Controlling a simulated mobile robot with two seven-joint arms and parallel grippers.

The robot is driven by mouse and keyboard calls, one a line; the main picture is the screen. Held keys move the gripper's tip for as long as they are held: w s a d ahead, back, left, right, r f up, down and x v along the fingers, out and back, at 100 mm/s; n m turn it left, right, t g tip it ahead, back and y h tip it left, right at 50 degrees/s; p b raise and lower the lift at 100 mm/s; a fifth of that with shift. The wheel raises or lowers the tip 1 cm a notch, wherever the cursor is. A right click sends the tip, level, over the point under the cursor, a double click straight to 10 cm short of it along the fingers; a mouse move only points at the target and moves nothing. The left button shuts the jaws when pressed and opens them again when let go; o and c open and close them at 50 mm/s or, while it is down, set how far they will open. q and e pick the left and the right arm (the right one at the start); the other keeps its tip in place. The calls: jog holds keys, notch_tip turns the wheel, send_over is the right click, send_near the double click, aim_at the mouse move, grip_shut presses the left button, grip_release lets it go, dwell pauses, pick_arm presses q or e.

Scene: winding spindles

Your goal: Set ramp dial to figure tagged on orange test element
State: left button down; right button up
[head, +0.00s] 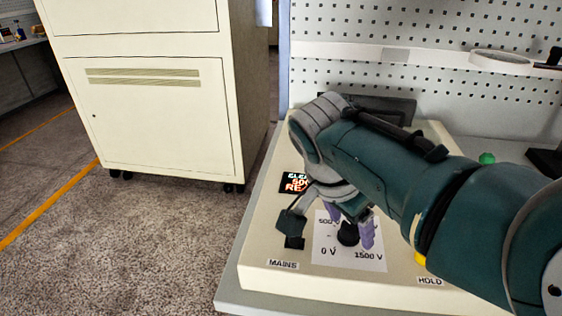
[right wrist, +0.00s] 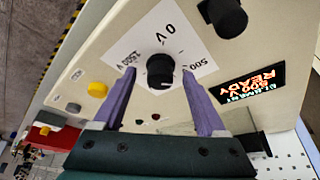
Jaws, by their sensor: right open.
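The ramp dial is a black knob (head: 347,234) on a white scale plate marked 0 V, 500 V and 1500 V, on the cream tester box (head: 330,284). It also shows in the right wrist view (right wrist: 160,70). My right gripper (right wrist: 158,74) has its two purple fingers open, one on each side of the knob, with gaps visible. In the head view my right gripper (head: 352,222) partly covers the plate. I cannot tell where the knob points. The display (right wrist: 253,93) reads ELEMENT 500 V READY. I cannot make out the orange test element. My left gripper is out of view.
A black control (right wrist: 225,16) sits by the MAINS label (head: 283,264). A yellow button (right wrist: 97,89) lies near the HOLD label (head: 430,281). A red object (right wrist: 42,137) is beyond the box. A ring-shaped holder (head: 500,62) juts out by the pegboard. A cream cabinet (head: 150,120) stands left.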

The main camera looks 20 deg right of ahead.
jog(key=shift+r, duration=0.15)
jog(key=shift+a+r, duration=0.2)
jog(key=shift+r, duration=0.15)
jog(key=p+v, duration=0.2)
jog(key=v, duration=0.6)
jog(key=shift+a+r, duration=0.15)
jog(key=shift+r, duration=0.25)
jog(key=shift+s, duration=0.15)
